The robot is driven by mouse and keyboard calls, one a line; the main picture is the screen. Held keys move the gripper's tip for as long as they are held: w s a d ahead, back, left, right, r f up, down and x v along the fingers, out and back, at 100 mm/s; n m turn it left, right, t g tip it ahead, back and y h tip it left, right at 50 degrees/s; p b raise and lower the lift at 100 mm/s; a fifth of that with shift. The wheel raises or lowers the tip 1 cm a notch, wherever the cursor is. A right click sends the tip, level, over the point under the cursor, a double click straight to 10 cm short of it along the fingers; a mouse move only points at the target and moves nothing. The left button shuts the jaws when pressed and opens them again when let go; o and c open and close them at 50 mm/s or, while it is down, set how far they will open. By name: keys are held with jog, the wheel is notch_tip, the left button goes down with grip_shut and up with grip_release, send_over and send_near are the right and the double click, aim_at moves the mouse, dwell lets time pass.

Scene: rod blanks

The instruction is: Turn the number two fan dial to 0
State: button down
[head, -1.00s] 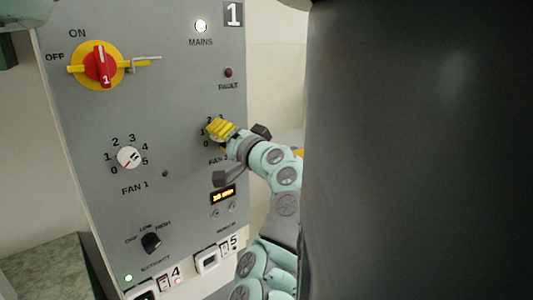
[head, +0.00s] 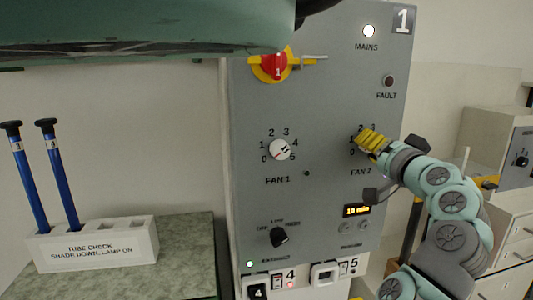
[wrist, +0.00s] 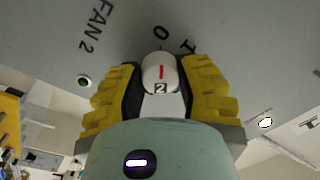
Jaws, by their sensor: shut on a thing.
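The grey panel (head: 320,110) carries the fan 2 dial, which my gripper (head: 372,141) covers in the head view. In the wrist view the dial (wrist: 160,74) is a white knob with a red line and a small "2" tag. The yellow fingers of my gripper (wrist: 160,88) are shut on it from both sides. The red line points up the picture, toward the printed "0" (wrist: 161,32); the "1" (wrist: 188,46) is to its right. The fan 1 dial (head: 280,149) is free, left of my gripper.
A red and yellow mains switch (head: 274,66) is at the panel's upper left. A black extract knob (head: 279,237) and a lit display (head: 357,210) are lower down. A white rack (head: 95,243) with two blue rods stands on a green-grey bench at left.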

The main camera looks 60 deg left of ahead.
jog(key=c, duration=0.6)
grip_release()
jog(key=shift+f, duration=0.1)
jog(key=shift+o, duration=0.2)
jog(key=v, duration=0.7)
jog(key=shift+d, duration=0.2)
